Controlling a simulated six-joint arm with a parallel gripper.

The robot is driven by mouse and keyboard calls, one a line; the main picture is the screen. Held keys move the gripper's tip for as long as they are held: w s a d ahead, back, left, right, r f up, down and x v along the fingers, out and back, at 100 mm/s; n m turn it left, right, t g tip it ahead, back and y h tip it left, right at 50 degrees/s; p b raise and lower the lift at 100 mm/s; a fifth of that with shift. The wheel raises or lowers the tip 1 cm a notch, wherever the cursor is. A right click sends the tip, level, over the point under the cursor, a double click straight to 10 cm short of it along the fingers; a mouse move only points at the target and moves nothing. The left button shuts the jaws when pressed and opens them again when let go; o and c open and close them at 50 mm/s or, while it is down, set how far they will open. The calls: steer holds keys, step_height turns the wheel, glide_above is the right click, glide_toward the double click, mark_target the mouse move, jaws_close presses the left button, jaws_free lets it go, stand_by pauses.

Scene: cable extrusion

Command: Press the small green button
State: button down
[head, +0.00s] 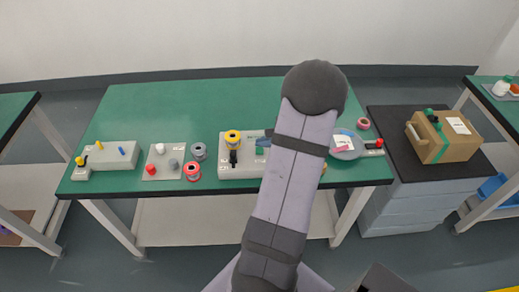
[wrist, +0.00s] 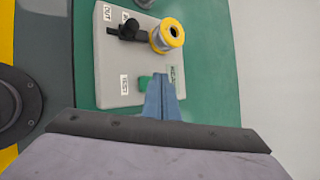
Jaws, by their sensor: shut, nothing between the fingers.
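The small green button (wrist: 144,82) sits on the light grey panel (wrist: 112,62) between a label that seems to read TEST and a greenish label. In the head view a green patch on the same panel (head: 228,160) shows just left of my arm. My gripper (wrist: 161,78) has two blue fingers, closed together and empty. Its tips are right beside the button in the wrist view and overlap its right edge. I cannot tell whether they touch it. In the head view my arm hides most of the gripper and the panel's right part.
On the panel stand a yellow-rimmed spool (wrist: 166,36) and a black lever (wrist: 128,31). The table's back is clear.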

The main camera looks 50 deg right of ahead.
mark_target(262, 152)
steer(key=shift+f+b, duration=0.25)
steer(key=shift+b, duration=0.05)
stand_by(0.6)
steer(key=shift+f+b, duration=0.2)
steer(key=shift+b, duration=0.15)
steer(key=shift+f+b, duration=0.5)
steer(key=shift+b, duration=0.1)
stand_by(0.9)
steer(key=shift+r, duration=0.1)
stand_by(0.3)
steer(key=shift+r+p, duration=0.65)
steer(key=shift+r, duration=0.2)
steer(key=shift+r+p, duration=1.85)
steer(key=shift+r, duration=0.7)
